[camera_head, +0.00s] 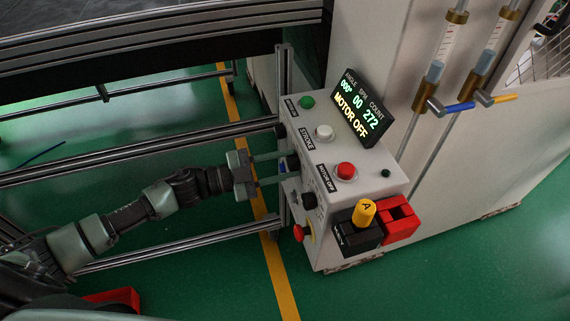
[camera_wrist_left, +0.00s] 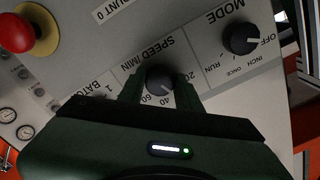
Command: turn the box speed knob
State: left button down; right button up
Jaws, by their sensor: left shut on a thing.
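The control box (camera_head: 340,155) stands at centre right, with its knobs on the side facing my arm. My left gripper (camera_head: 286,167) reaches in from the left to that side. In the left wrist view the black speed knob (camera_wrist_left: 160,77), beside the "SPEED /MIN" label, sits between my left gripper's two fingers (camera_wrist_left: 160,92), which are shut on it. The scale numbers 20, 40 and 60 show around it. In the head view the speed knob is mostly hidden by the fingers. My right gripper is not in view.
A mode knob (camera_wrist_left: 240,39) and a red mushroom button (camera_wrist_left: 17,33) share the panel. The display (camera_head: 364,107) reads "MOTOR OFF". A yellow tag (camera_head: 364,212) marked A stands beside a red block (camera_head: 399,219). Metal rails (camera_head: 150,155) run left of the box.

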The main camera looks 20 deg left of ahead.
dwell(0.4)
pick_arm(q)
jog(key=c, duration=1)
grip_release()
jog(key=shift+o, duration=0.2)
jog(key=b+v, duration=0.1)
jog(key=v, duration=0.6)
jog(key=shift+s+a+b, duration=0.3)
jog(key=shift+b, duration=0.05)
